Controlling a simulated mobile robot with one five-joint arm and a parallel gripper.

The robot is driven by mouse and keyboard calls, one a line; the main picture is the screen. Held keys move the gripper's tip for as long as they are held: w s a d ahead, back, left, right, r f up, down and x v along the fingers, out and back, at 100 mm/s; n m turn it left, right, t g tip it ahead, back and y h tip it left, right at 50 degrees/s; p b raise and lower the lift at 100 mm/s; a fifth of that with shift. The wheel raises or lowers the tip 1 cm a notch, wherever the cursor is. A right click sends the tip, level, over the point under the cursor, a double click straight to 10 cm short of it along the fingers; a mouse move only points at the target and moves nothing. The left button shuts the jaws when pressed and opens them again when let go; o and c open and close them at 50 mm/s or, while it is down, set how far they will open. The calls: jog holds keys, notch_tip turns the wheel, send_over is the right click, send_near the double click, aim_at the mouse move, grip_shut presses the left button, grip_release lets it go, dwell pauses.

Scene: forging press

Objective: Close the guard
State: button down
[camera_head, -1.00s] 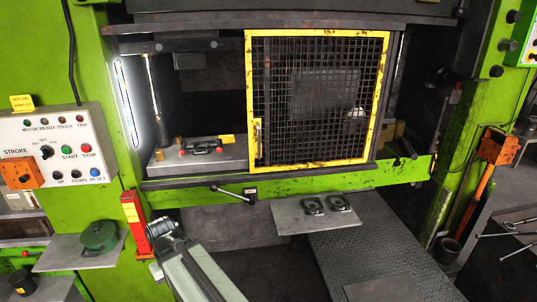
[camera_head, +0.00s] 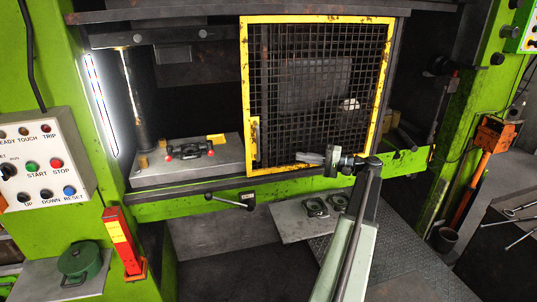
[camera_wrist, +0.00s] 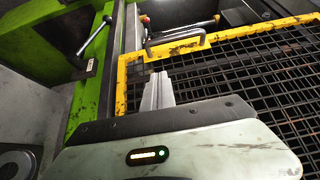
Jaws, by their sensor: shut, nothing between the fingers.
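The guard (camera_head: 316,20) is a yellow-framed mesh panel across the right part of the press opening. The left part of the opening is uncovered. Its yellow handle (camera_head: 254,138) is on the left edge of the frame; the handle also shows at the top of the wrist view (camera_wrist: 175,39). My gripper (camera_head: 303,157) is in front of the lower part of the mesh, right of the handle, pointing left. In the wrist view, my gripper's fingers (camera_wrist: 158,88) are together and empty, apart from the handle. I cannot tell whether my gripper touches the mesh.
A tool with red ends (camera_head: 190,151) lies on the block in the uncovered opening. A black lever (camera_head: 230,200) sticks out below the sill. A shelf (camera_head: 285,225) with two small dark parts is under the guard. A red and yellow post (camera_head: 122,240) stands at lower left.

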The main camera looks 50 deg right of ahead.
send_near(270, 155)
jog(key=w+a+r, duration=0.3)
jog(key=w+a, duration=0.1)
jog(key=a, duration=0.1)
jog(key=shift+w+a+r, duration=0.1)
jog(key=shift+w+a, duration=0.1)
jog(key=shift+a, duration=0.4)
jog(key=shift+w+a+r, duration=0.1)
jog(key=shift+w+a, duration=0.1)
jog(key=shift+a, duration=0.4)
jog(key=shift+w+a+r, duration=0.1)
jog(key=shift+w+a, duration=0.15)
jog(key=shift+a, duration=0.35)
